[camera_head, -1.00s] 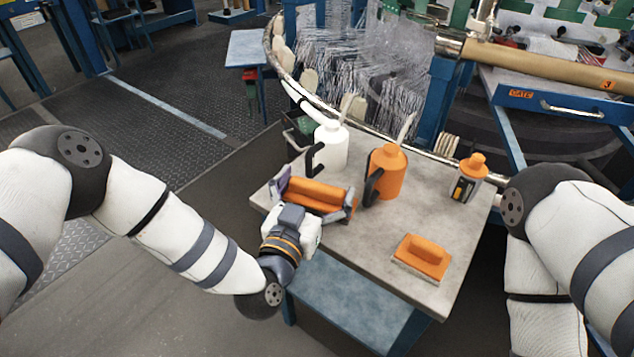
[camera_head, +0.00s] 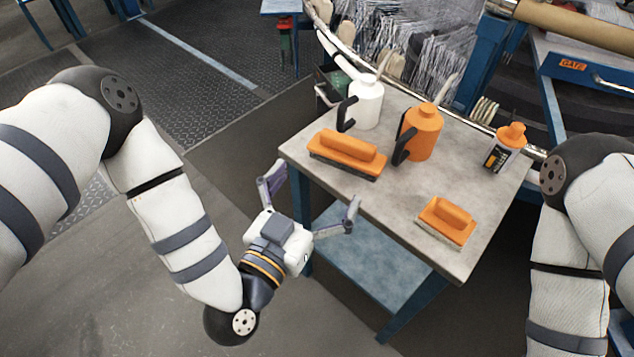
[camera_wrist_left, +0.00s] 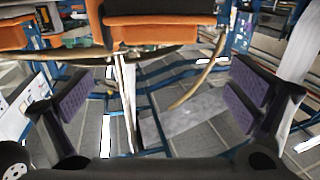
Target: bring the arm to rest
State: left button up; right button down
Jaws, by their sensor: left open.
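My left gripper (camera_head: 310,204) is open and empty in the head view, just off the table's near left edge. Its two fingers are spread wide, and they also show at both sides of the left wrist view (camera_wrist_left: 160,105). The orange brush (camera_head: 346,153) lies on the table beyond the fingers, apart from them. An orange block with a dark underside (camera_wrist_left: 160,20) fills the top middle of the left wrist view. My right arm comes in at the right of the head view; its gripper is out of the frame.
On the grey table (camera_head: 390,185) stand a white can (camera_head: 367,103), an orange can (camera_head: 420,133) and an orange-capped bottle (camera_head: 505,148). A second orange brush (camera_head: 446,220) lies near the front right. A blue lower shelf (camera_head: 365,265) is below. Open floor (camera_head: 140,320) lies to the left.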

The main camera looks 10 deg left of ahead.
dwell(0.3)
pick_arm(q)
jog(key=s+a+f+g+y+p, duration=0.15)
jog(key=s+a+f+g, duration=0.25)
jog(key=s+f+g, duration=0.75)
jog(key=s+a+f+n+g+y, duration=0.1)
jog(key=s+a+g, duration=0.1)
jog(key=s+a, duration=0.2)
jog(key=s+a+f+n+g+y+p, duration=0.1)
jog(key=s+a, duration=0.4)
jog(key=s, duration=0.6)
jog(key=s+a+f+n+g+y, duration=0.1)
jog(key=s+a+n+g+y, duration=0.1)
jog(key=s, duration=0.6)
jog(key=a+g+y, duration=0.1)
jog(key=a+g, duration=0.1)
jog(key=a, duration=0.1)
jog(key=shift+s+n+g+p, duration=0.2)
jog(key=shift+n+g+p, duration=0.1)
jog(key=shift+g+p, duration=0.1)
pick_arm(e)
jog(key=shift+t, duration=0.8)
jog(key=w+r, duration=0.4)
jog(key=shift+r, duration=0.1)
